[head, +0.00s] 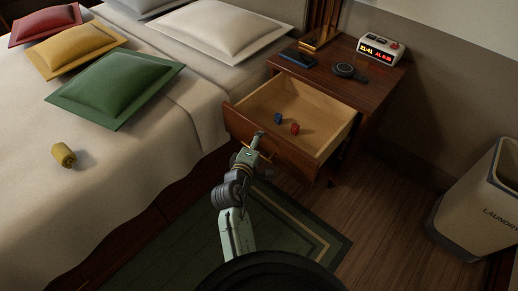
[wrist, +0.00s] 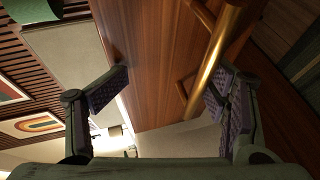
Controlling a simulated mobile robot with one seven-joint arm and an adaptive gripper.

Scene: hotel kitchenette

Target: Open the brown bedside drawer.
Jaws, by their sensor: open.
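The brown bedside drawer (head: 318,124) is pulled well out of the wooden nightstand (head: 372,97), its pale inside showing. A small blue item (head: 278,118) and a small red item (head: 295,128) lie in it. My gripper (head: 252,146) is at the drawer's front face. In the wrist view my gripper's (wrist: 165,92) fingers are spread apart. The brass handle (wrist: 218,55) runs slantwise in front of them, nearer the right finger, with the wooden drawer front (wrist: 150,60) behind it. I cannot tell whether a finger touches the handle.
A phone (head: 298,58), a dark watch-like item (head: 349,71) and a lit clock (head: 380,50) sit on the nightstand. The bed (head: 130,170) fills the left, with cushions and a yellow roll (head: 63,155). A laundry bin (head: 480,205) stands at right. Floor between drawer and bin is clear.

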